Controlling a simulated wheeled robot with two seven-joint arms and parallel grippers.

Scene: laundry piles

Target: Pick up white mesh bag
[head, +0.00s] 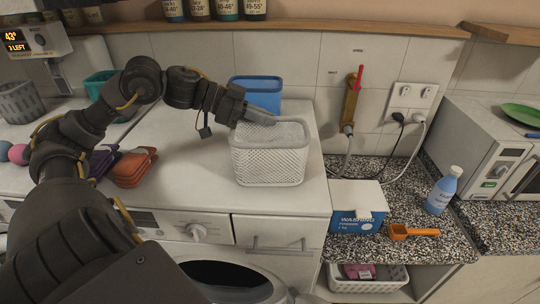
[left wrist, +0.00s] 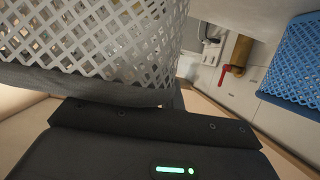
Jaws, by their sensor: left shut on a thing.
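The white mesh bag (head: 268,165) looks like a stiff, open-topped basket with lattice walls and stands upright on the white counter in the head view. Something pale shows inside it. My left gripper (head: 268,117) reaches in from the left and is shut on its back rim. In the left wrist view the lattice wall of the mesh bag (left wrist: 95,40) fills the upper left, close against the dark gripper body. The fingertips are partly hidden there. My right gripper is not in view.
A blue basket (head: 257,86) stands just behind the white mesh bag. Folded orange cloth (head: 134,167) lies to its left. A blue washing powder box (head: 356,207), an orange scoop (head: 412,231) and a blue bottle (head: 443,190) sit on the speckled counter to the right.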

